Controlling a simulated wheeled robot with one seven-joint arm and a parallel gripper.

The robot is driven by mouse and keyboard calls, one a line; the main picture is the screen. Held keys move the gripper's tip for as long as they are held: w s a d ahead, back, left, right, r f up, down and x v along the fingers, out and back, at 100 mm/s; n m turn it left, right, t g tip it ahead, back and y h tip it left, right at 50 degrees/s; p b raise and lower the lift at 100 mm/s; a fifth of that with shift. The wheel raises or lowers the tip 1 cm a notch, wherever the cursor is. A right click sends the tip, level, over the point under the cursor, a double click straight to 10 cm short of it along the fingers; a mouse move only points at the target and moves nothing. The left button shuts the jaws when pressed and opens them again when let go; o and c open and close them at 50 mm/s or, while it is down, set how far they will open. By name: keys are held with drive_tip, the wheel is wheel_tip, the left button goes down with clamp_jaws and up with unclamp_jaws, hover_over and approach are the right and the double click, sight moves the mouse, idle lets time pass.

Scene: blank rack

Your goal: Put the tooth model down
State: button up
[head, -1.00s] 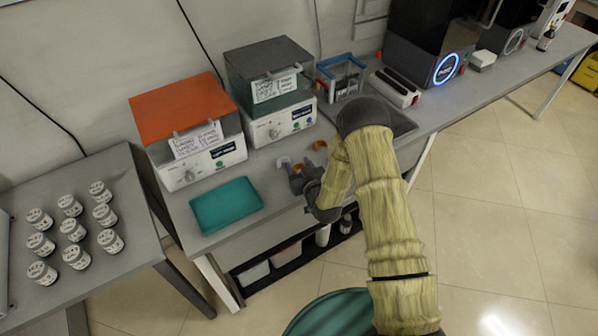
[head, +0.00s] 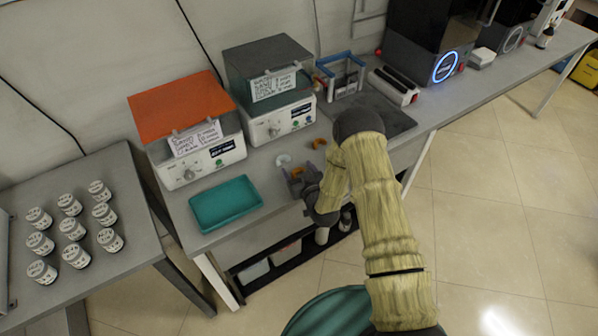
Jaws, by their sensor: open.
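Small arch-shaped tooth models are on the grey bench between the machines and my gripper. A white one (head: 283,160) lies on the bench top, just beyond my gripper. An orange one (head: 297,171) is right at the fingertips, partly hidden by them. Another orange one (head: 318,143) lies farther back to the right, apart from my gripper. My gripper (head: 293,180) is open, low over the bench's front part. Whether the nearer orange model touches a finger is too small to tell.
A teal tray (head: 225,204) lies left of my gripper. Behind stand an orange-lidded machine (head: 188,130) and a grey-lidded one (head: 268,85). A blue-framed holder (head: 340,74) and dark mat (head: 386,118) are right. Several labelled jars (head: 72,229) stand on the left table.

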drive_tip(key=shift+r, duration=0.15)
drive_tip(key=b+v, duration=0.1)
drive_tip(key=v, duration=1.1)
drive_tip(key=shift+w, duration=0.1)
